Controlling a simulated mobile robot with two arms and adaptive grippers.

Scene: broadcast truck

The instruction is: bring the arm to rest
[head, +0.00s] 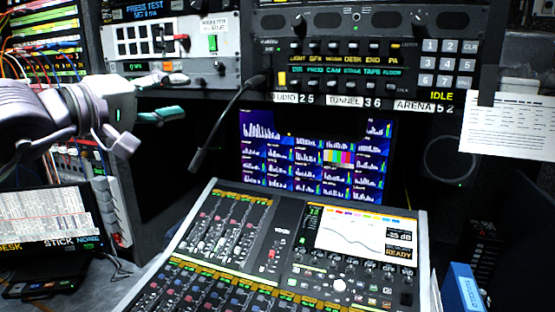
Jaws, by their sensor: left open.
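My left arm (40,115) comes in from the left edge, in pale grey and lilac. My left gripper (173,96) points to the right, with its two fingers apart and nothing between them. Its upper fingertip shows in front of the lower part of the panel with the "PRESS TEST" display (150,10). Its lower, teal-tipped finger shows against the dark area below that panel. The gripper appears clear of the equipment, though its exact distance from the panel is hard to tell. My right gripper is not in view.
A mixing console (280,245) fills the lower middle, with a gooseneck microphone (215,130) between it and my gripper. A screen (315,155) stands behind. A tablet (50,225) is at lower left. A paper sheet (510,125) hangs at right, above a blue binder (463,288).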

